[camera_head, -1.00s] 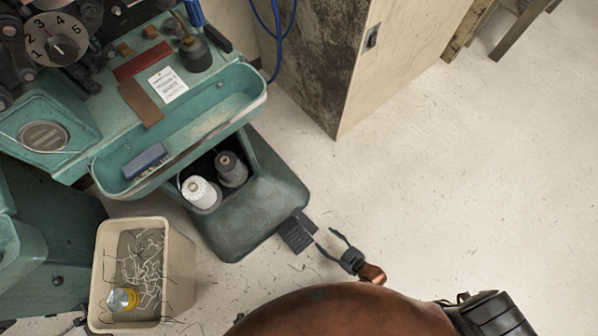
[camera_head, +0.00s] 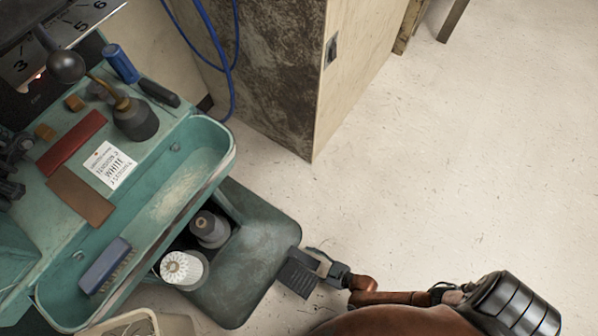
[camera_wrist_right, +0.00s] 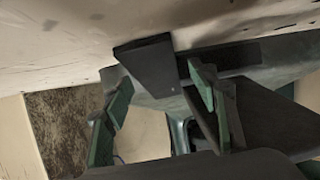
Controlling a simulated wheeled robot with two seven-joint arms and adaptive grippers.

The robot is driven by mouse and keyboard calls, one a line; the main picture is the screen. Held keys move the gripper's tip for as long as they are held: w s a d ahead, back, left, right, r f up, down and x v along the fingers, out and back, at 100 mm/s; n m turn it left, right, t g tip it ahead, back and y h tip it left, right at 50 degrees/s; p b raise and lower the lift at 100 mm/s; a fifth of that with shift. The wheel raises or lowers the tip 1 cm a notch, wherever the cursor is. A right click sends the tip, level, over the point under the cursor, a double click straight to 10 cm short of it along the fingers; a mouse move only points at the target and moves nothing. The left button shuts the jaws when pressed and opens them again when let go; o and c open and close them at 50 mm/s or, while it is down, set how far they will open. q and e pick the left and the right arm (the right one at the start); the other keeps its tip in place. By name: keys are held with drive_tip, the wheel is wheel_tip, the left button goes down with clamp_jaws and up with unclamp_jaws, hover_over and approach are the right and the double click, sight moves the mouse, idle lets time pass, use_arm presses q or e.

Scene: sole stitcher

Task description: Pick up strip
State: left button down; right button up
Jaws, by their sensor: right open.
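Two strips lie flat and apart on the green machine's top in the head view. One is a brown leather-like strip (camera_head: 81,196), and the other is a dark red strip (camera_head: 71,144) just above it. I cannot tell which one the task means. My right gripper (camera_head: 318,262) is low beside the dark pedal (camera_head: 298,277), far from both strips. In the right wrist view its two green-padded fingers (camera_wrist_right: 160,98) stand apart with nothing held between them. The pedal (camera_wrist_right: 148,65) shows beyond the fingers there. My left gripper is in neither view.
A green trough (camera_head: 165,205) holding a blue brush (camera_head: 105,266) edges the machine top. An oil can (camera_head: 134,120) and a white label (camera_head: 107,165) are near the strips. Thread spools (camera_head: 182,268) stand below. A cabinet (camera_head: 275,75) stands behind; the right floor is open.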

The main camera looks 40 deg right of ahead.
drive_tip(key=shift+w, duration=0.15)
drive_tip(key=shift+c, duration=0.7)
drive_tip(key=c, duration=1.2)
